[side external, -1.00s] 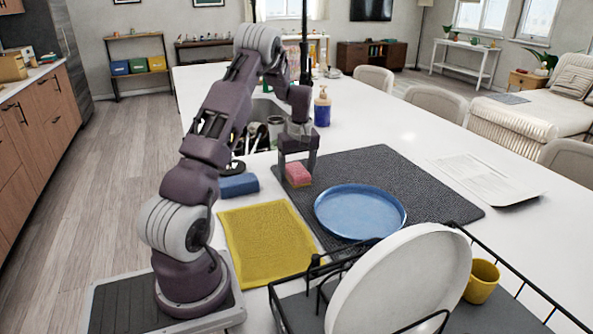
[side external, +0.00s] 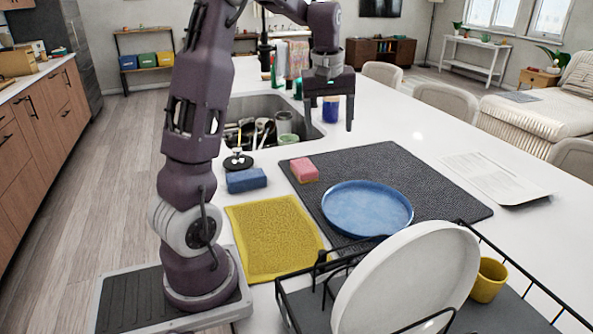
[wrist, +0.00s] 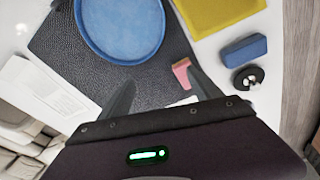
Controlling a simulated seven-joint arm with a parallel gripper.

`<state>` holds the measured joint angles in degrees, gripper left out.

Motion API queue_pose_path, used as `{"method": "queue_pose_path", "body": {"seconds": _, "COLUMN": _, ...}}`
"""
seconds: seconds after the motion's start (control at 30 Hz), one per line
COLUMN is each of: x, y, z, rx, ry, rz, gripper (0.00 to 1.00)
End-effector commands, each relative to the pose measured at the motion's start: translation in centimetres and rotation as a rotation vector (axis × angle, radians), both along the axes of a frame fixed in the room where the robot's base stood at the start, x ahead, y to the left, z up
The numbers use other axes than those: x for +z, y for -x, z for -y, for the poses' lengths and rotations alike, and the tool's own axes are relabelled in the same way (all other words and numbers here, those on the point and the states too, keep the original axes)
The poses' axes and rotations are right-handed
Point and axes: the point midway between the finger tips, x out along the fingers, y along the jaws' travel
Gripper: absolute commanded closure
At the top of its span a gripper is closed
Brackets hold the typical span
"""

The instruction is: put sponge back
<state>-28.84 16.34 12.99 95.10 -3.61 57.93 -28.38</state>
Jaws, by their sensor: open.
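My gripper (side external: 328,126) is open and empty, raised above the counter and apart from the pink sponge. In the wrist view the fingers of my gripper (wrist: 158,88) are spread.
A blue plate (side external: 367,208) lies on the mat. A yellow cloth (side external: 272,238) lies in front of the blue sponge. The sink (side external: 262,108) holds utensils and cups. A soap bottle (side external: 330,108) stands behind my gripper. A black rack (side external: 300,303) holds a white plate (side external: 415,285).

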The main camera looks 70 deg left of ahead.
Motion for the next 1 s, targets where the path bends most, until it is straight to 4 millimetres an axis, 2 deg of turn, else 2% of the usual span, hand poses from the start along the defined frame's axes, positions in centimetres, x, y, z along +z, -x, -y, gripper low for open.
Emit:
{"method": "queue_pose_path", "body": {"seconds": 0.03, "x": 2.4, "y": 1.0, "z": 5.1, "rx": -0.151, "ry": -0.014, "rz": 0.042, "gripper": 0.26}}
{"method": "queue_pose_path", "body": {"seconds": 0.07, "x": 3.4, "y": 1.9, "z": 7.9, "rx": -0.245, "ry": -0.024, "rz": 0.062, "gripper": 0.26}}
{"method": "queue_pose_path", "body": {"seconds": 0.1, "x": 4.4, "y": 3.6, "z": 11.7, "rx": -0.380, "ry": -0.042, "rz": 0.088, "gripper": 0.26}}
{"method": "queue_pose_path", "body": {"seconds": 0.17, "x": 5.3, "y": 6.7, "z": 16.7, "rx": -0.579, "ry": -0.079, "rz": 0.127, "gripper": 0.26}}
{"method": "queue_pose_path", "body": {"seconds": 0.2, "x": 5.3, "y": 9.1, "z": 19.5, "rx": -0.706, "ry": -0.106, "rz": 0.149, "gripper": 0.26}}
{"method": "queue_pose_path", "body": {"seconds": 0.3, "x": 4.2, "y": 14.5, "z": 24.1, "rx": -0.972, "ry": -0.183, "rz": 0.192, "gripper": 0.26}}
{"method": "queue_pose_path", "body": {"seconds": 0.4, "x": 2.7, "y": 18.0, "z": 26.0, "rx": -1.133, "ry": -0.242, "rz": 0.215, "gripper": 0.26}}
{"method": "queue_pose_path", "body": {"seconds": 0.5, "x": 1.9, "y": 19.4, "z": 26.6, "rx": -1.203, "ry": -0.270, "rz": 0.225, "gripper": 0.26}}
{"method": "queue_pose_path", "body": {"seconds": 1.0, "x": 1.8, "y": 19.5, "z": 26.7, "rx": -1.207, "ry": -0.271, "rz": 0.224, "gripper": 0.26}}
